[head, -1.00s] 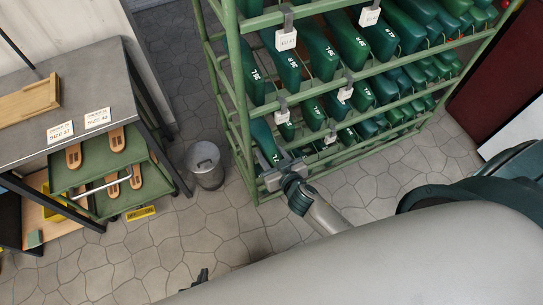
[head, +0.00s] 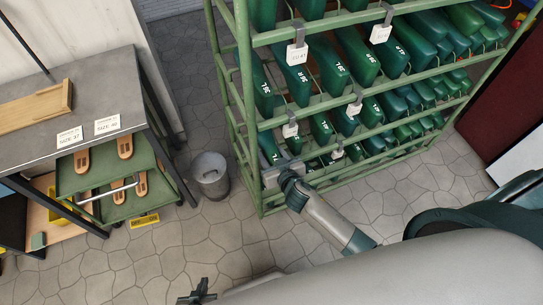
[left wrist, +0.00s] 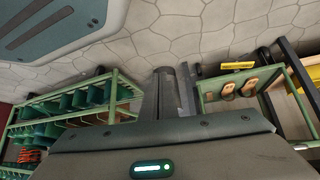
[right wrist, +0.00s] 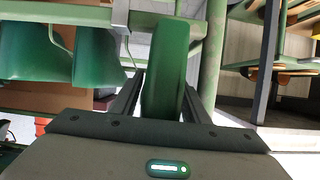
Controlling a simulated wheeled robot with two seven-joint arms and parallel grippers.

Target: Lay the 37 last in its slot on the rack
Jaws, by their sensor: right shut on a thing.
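The 37 last (head: 268,147) is green with a white 7L mark visible. In the head view it is at the left end of a lower row of the green rack (head: 243,85), by the corner post. My right gripper (head: 283,172) is shut on it. In the right wrist view the last (right wrist: 165,70) stands upright between the two fingers, beside the rack's post. I cannot tell whether it touches the shelf. My left gripper (head: 200,292) is low at the bottom edge of the head view, away from the rack; its finger gap is unclear in the left wrist view (left wrist: 168,95).
Other green lasts (head: 295,75) fill the rack rows, with white tags on the rails. A grey bin (head: 210,175) stands left of the rack. Further left is a workbench (head: 85,95) with a green tray cart (head: 75,183) holding sandal soles. The floor in front is clear.

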